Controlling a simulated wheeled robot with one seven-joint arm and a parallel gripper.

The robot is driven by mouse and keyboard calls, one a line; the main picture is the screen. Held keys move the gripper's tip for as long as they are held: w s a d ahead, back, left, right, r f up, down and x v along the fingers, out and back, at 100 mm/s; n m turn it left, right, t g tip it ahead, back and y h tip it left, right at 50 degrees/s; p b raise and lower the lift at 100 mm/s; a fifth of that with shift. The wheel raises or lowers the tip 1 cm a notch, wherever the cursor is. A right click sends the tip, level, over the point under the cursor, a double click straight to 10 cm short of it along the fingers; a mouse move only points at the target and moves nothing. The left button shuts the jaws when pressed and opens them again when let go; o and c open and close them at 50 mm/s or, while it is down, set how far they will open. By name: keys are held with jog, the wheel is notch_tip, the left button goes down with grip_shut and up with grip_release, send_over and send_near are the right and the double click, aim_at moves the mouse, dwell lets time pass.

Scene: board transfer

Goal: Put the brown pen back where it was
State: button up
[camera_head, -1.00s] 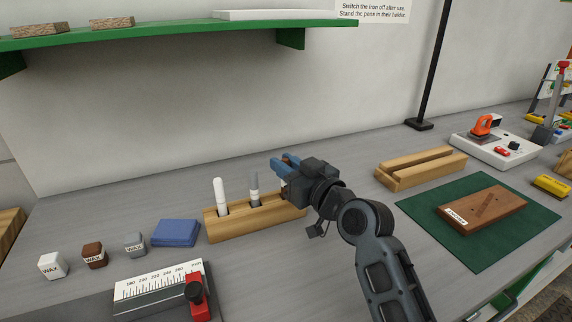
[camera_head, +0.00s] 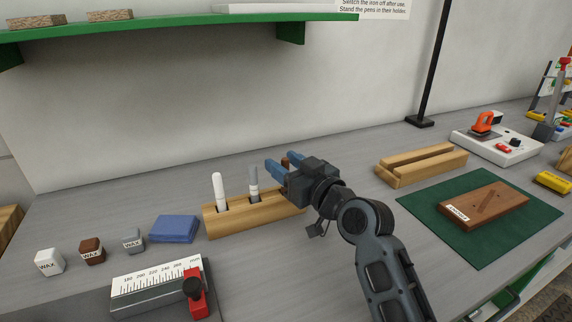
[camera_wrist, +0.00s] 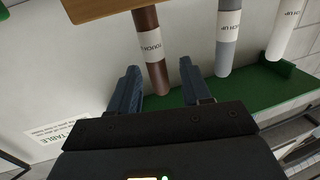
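The brown pen (camera_wrist: 151,52), with a white label band, stands between the two fingers of my gripper (camera_wrist: 160,92) in the wrist view. There are gaps on both sides, so the gripper is open around it. In the head view my gripper (camera_head: 281,164) is over the right end of the wooden pen holder (camera_head: 240,222), and only a bit of brown shows between the blue fingers. The pen's lower end meets the holder in the wrist view; its seat in the slot is hidden. A white pen (camera_head: 218,192) and a grey pen (camera_head: 253,183) stand upright in the holder.
Left of the holder are a blue block (camera_head: 174,229) and several wax cubes. A ruler stop (camera_head: 155,288) lies in front. To the right are a grooved wooden block (camera_head: 422,166) and a green mat (camera_head: 425,218) with a brown board. A green shelf (camera_head: 180,30) hangs above.

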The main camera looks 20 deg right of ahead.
jog(key=shift+r, duration=0.1)
jog(key=shift+r+p, duration=0.6)
jog(key=shift+p, duration=0.2)
jog(key=b+v, duration=0.3)
jog(key=v, duration=0.9)
jog(key=shift+f, duration=0.25)
